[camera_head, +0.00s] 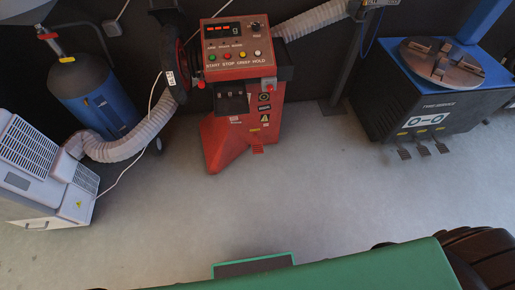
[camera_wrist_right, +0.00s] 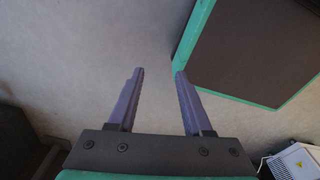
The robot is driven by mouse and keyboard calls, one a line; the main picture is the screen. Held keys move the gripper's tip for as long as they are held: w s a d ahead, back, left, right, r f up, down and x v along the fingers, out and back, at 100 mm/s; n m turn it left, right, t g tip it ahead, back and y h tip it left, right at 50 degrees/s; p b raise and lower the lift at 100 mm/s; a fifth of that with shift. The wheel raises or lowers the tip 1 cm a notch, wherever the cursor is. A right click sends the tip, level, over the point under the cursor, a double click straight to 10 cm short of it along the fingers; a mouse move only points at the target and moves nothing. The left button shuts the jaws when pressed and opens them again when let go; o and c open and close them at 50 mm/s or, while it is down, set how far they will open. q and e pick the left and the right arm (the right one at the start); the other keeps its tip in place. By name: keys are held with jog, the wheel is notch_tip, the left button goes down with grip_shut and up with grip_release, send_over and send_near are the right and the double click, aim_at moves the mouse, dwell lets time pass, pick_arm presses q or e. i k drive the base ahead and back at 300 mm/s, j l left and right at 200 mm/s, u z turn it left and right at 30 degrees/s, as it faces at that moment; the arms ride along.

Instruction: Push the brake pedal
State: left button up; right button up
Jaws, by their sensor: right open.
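A red wheel-balancer-like machine (camera_head: 240,110) stands at the back middle in the head view, with a control panel on top. Several dark pedals (camera_head: 423,149) stick out at the foot of the blue machine to the right; I cannot read which pedal is the brake. My right gripper (camera_wrist_right: 160,72) shows only in the wrist view, its two fingers apart and empty over bare grey floor. No pedal shows in the wrist view. My left gripper is not in view.
The blue machine (camera_head: 435,85) with a round turntable stands at the right. A white unit (camera_head: 38,172) with a ribbed hose (camera_head: 130,145) stands at the left, beside a blue tank (camera_head: 95,95). The grey floor (camera_head: 250,205) before the red machine is clear.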

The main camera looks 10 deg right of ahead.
aim_at(256, 147)
jog(key=i+l+z, duration=0.25)
jog(key=i, duration=0.45)
jog(key=i+z, duration=0.25)
jog(key=i, duration=0.45)
